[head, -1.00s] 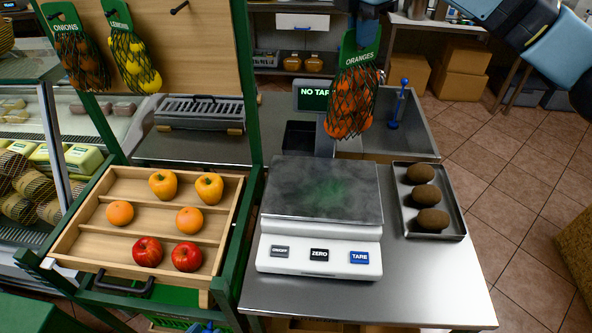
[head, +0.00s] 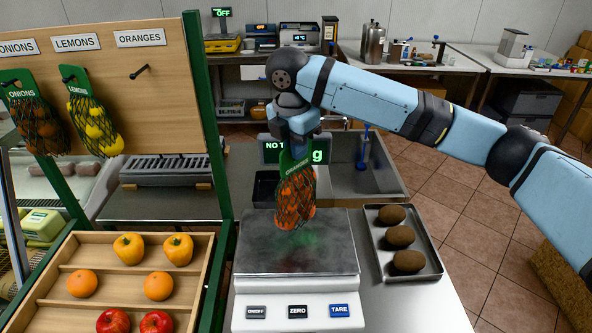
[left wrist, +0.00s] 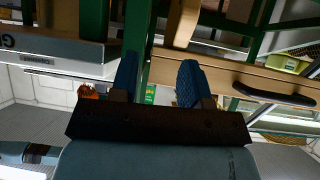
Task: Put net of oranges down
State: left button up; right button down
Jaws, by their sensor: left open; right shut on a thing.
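The net of oranges (head: 295,203) hangs upright by its green header card (head: 294,168) from my right gripper (head: 296,150), which is shut on it. The net is over the middle of the scale's steel plate (head: 258,258); I cannot tell whether its bottom touches. The scale's display (head: 272,149) is partly hidden behind the gripper. My left gripper (left wrist: 158,78) is open and empty in the left wrist view, near the wooden produce tray's front edge and dark handle (left wrist: 275,94). It is not in the head view.
A metal tray (head: 432,272) with three brown fruits stands right of the scale. The wooden tray (head: 213,250) with peppers, oranges and apples is at left. Nets of onions (head: 38,123) and lemons (head: 96,125) hang on the board; the ORANGES hook (head: 139,71) is empty.

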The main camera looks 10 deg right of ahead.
aim_at(296, 170)
jog(key=shift+f, duration=2.95)
jog(key=c, duration=1.3)
grip_release()
jog(key=shift+f, duration=0.15)
jog(key=r, duration=0.4)
jog(key=a+r, duration=0.1)
jog(key=r, duration=0.7)
jog(key=shift+s+a+r, duration=0.1)
jog(key=shift+s+a, duration=0.05)
jog(key=shift+s, duration=0.25)
